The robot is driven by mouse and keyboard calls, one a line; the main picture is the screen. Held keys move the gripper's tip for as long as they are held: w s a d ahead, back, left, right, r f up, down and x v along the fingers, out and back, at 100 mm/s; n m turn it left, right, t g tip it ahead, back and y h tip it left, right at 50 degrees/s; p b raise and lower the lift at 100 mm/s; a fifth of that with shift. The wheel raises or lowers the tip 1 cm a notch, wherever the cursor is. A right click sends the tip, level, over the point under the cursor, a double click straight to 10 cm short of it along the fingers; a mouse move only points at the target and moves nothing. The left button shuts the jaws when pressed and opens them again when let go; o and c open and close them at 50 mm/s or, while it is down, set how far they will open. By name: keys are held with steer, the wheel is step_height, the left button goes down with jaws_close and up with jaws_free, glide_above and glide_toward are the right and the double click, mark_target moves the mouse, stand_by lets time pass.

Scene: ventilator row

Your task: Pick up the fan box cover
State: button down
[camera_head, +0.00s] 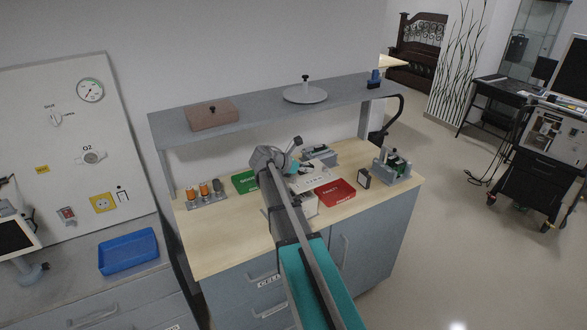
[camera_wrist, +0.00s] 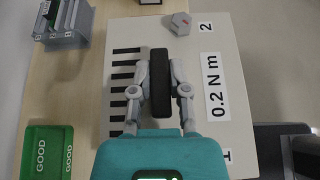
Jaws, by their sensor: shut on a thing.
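The fan box cover (camera_wrist: 210,50) appears to be the pale slotted panel in the wrist view, marked "0.2 N m", with a black bar-shaped handle (camera_wrist: 160,84) at its middle. My gripper (camera_wrist: 160,100) is shut on this handle, one finger on each side. A grey hexagonal knob (camera_wrist: 180,24) sits beside the "2" mark. In the head view the pale panel (camera_head: 316,179) shows beside my gripper (camera_head: 296,172), over the bench, and my arm hides part of it. Whether the cover rests on its box or is raised I cannot tell.
A green "GOOD" tray (camera_head: 245,182) lies left of the panel, a red tray (camera_head: 335,192) right. A grey-blue holder (camera_head: 320,155) stands behind; another holder (camera_head: 396,168) stands right. The shelf (camera_head: 255,112) hangs above the bench's back, carrying a brown lid (camera_head: 212,115) and round lid (camera_head: 305,95).

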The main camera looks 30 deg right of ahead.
mark_target(326, 175)
steer(key=s+d+r, duration=0.1)
steer(key=d, duration=0.1)
steer(key=s+d+r+p, duration=0.1)
steer(key=s, duration=0.1)
steer(key=s+d+r+p, duration=0.1)
steer(key=d, duration=0.1)
steer(key=shift+s+d+r, duration=0.1)
steer(key=shift+s+d, duration=0.15)
steer(key=shift+d, duration=0.1)
steer(key=shift+f, duration=0.25)
steer(key=shift+a+r, duration=0.1)
steer(key=shift+a, duration=0.05)
stand_by(0.5)
